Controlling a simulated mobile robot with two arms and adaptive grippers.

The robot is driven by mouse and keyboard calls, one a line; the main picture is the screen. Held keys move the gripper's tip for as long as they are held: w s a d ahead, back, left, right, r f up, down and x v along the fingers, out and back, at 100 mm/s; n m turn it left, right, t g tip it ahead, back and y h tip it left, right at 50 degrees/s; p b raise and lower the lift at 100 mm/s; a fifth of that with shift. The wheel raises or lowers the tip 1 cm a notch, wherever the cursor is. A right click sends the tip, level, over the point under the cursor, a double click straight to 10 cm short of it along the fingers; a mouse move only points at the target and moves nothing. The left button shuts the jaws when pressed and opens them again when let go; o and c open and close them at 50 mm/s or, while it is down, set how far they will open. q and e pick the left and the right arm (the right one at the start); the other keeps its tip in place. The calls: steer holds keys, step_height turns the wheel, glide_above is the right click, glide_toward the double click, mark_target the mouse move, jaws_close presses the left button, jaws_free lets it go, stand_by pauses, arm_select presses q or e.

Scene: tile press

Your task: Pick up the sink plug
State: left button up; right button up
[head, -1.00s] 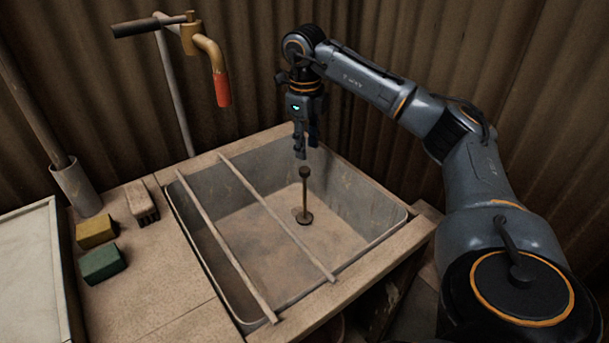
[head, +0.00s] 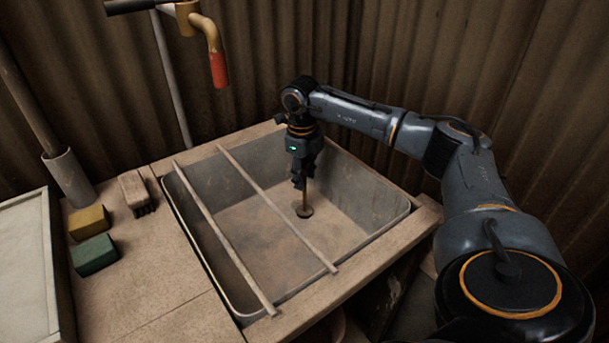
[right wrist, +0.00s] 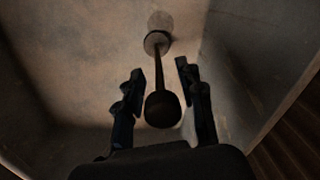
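The sink plug (head: 305,209) stands upright on the sink floor, a dark disc with a thin stem. In the right wrist view its round knob (right wrist: 162,109) sits between my right gripper's fingers, with a gap on each side, and its disc (right wrist: 157,42) rests on the floor beyond. My right gripper (head: 303,183) points down into the sink (head: 255,222) over the plug and hides the top of the stem. In the right wrist view the right gripper's fingers (right wrist: 161,80) are apart. My left gripper is not in view.
Two bars (head: 275,208) cross the sink left of the plug. A tap with a red spout end (head: 218,70) stands behind the sink. A brush (head: 136,192), a yellow sponge (head: 90,222) and a green block (head: 95,254) lie on the left counter.

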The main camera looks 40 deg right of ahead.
jaws_close()
steer(key=shift+r, duration=0.1)
stand_by(0.4)
